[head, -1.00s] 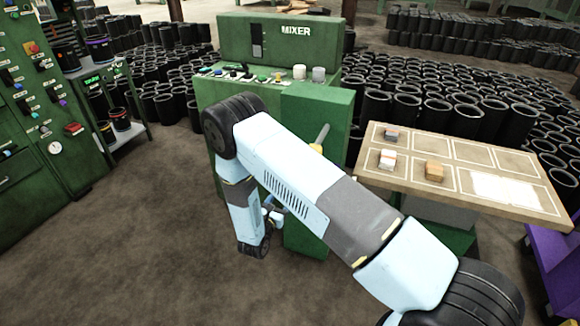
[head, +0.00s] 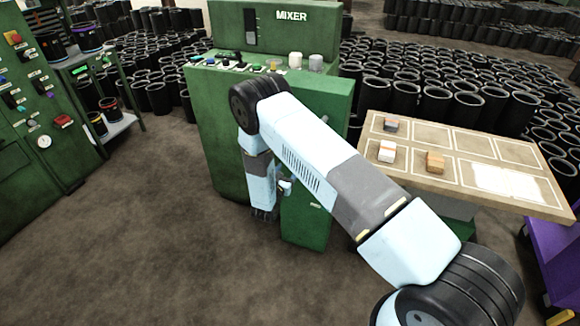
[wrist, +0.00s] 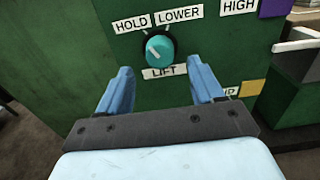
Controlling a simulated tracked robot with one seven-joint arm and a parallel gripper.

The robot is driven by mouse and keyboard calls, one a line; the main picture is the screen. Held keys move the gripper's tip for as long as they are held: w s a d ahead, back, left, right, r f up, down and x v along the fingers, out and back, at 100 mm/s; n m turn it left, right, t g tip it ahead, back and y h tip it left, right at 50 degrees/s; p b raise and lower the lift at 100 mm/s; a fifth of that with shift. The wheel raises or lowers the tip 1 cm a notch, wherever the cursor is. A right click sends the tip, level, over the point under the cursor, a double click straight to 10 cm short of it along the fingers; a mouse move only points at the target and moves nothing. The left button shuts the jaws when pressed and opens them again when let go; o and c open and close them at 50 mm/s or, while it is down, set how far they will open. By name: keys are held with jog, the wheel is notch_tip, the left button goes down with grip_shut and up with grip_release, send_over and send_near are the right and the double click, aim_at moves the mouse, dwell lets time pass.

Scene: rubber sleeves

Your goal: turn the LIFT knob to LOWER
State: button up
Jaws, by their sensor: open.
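The LIFT knob (wrist: 160,47) is a round teal knob on a dark green panel in the wrist view. The LIFT label (wrist: 164,72) is below it, the HOLD label (wrist: 131,22) at its upper left and the LOWER label (wrist: 179,14) at its upper right. A pale mark shows on the knob's lower left face; I cannot tell for sure which label it points to. My gripper (wrist: 160,67) is open and empty. Its two blue fingers lie left and right of the knob in the picture, apparently short of it. In the head view the knob is hidden.
The green mixer (head: 225,120) stands in front of my arm. A table (head: 458,188) with small blocks is at its right. A green control cabinet (head: 30,150) and a shelf (head: 122,124) stand at the left. Black sleeves (head: 455,100) crowd the back. Floor at the front left is clear.

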jog(key=shift+x, duration=1.9)
jog(key=shift+a, duration=0.1)
jog(key=c, duration=1.1)
